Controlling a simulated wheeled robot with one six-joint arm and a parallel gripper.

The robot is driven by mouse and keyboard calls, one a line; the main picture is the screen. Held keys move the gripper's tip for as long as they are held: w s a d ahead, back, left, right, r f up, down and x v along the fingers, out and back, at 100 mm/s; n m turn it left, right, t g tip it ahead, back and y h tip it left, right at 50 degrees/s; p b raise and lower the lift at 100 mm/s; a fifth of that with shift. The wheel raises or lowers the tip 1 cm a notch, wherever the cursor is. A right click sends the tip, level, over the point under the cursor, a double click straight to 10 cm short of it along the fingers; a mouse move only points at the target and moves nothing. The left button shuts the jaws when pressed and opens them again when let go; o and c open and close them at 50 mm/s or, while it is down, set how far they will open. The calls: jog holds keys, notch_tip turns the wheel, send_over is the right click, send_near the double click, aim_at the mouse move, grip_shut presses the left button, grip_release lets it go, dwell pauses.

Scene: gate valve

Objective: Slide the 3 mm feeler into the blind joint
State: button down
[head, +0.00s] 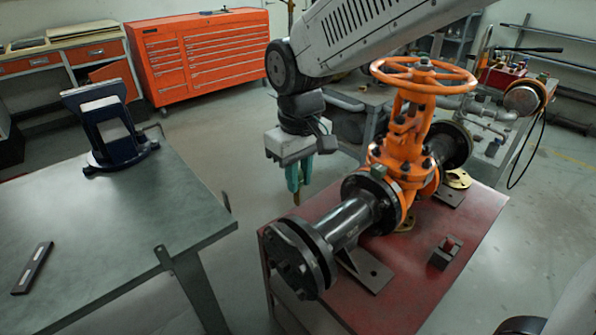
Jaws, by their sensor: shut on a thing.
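My gripper (296,190), with teal fingers, points down in the gap between the grey table and the red bench. It is shut on a small brownish piece (296,199), which seems to be the feeler; only its tip shows below the fingers, and its thickness cannot be told. The blind flange (290,266), dark and round, closes the near end of the grey pipe (345,222). Its joint (311,243) with the pipe flange shows as a narrow line. The gripper is behind the joint, above and apart from it. The inside of the gap cannot be seen.
The orange gate valve (403,150) with its handwheel (424,75) stands on the red bench (440,285). A small dark block (446,253) sits on the bench. A grey table (120,235) at left holds a dark stand (110,130) and a flat dark bar (33,268).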

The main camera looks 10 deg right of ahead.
aim_at(300, 190)
jog(key=shift+s+d+f, duration=0.1)
jog(key=shift+s+f, duration=0.1)
jog(key=shift+f, duration=2.75)
jog(key=shift+f, duration=3.15)
jog(key=c, duration=1.2)
grip_release()
jog(key=shift+r, duration=0.1)
notch_tip(300, 190, up, 8)
jog(key=shift+f, duration=0.15)
